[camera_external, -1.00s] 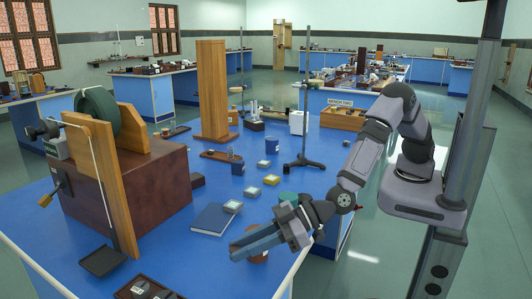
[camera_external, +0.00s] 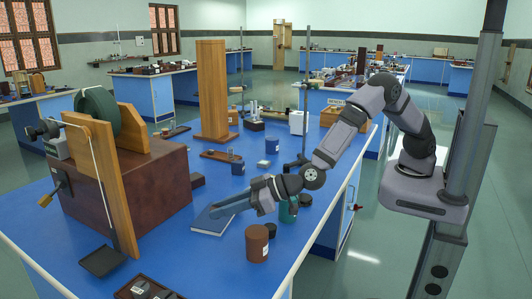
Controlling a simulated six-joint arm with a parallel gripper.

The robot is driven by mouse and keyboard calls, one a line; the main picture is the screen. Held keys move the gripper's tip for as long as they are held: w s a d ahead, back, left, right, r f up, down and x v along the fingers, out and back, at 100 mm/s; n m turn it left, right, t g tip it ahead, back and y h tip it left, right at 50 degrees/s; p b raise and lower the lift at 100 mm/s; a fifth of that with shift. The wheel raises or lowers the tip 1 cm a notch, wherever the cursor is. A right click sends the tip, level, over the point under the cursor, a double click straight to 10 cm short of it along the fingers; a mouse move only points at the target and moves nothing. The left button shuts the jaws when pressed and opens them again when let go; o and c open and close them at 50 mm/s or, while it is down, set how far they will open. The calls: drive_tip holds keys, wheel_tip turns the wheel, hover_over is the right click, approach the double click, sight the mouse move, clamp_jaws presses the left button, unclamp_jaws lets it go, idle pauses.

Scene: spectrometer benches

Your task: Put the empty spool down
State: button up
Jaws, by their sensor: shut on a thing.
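My gripper (camera_external: 226,207) is in the external view, above the dark blue book (camera_external: 208,223) on the blue bench top (camera_external: 190,262). Its fingers point to the left and slightly down. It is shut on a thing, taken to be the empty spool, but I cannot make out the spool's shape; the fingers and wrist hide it. How high the gripper is above the bench I cannot tell exactly.
A brown jar (camera_external: 257,245) stands in front of the gripper, and a green jar (camera_external: 288,212) beside the wrist. A wooden box with a wheel (camera_external: 150,185) stands at left. A tall wooden post (camera_external: 212,90) and a thin stand rod (camera_external: 306,95) rise behind.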

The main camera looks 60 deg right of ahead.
drive_tip(key=w+d+m+t+h+p, duration=0.15)
drive_tip(key=w+d+m+h, duration=0.25)
drive_tip(key=w+d, duration=1.15)
drive_tip(key=m+h+p, duration=0.2)
drive_tip(key=m+h, duration=0.1)
drive_tip(key=h, duration=0.1)
hover_over(230, 184)
drive_tip(key=shift+w+d+f+p, duration=0.1)
drive_tip(key=shift+f+p, duration=0.4)
drive_tip(key=shift+f, duration=1.95)
drive_tip(key=shift+d+f+p, duration=0.1)
drive_tip(key=shift+f+p, duration=0.4)
drive_tip(key=shift+f, duration=1.95)
drive_tip(key=shift+f, duration=0.1)
drive_tip(key=shift+f, duration=0.15)
drive_tip(key=o, duration=1)
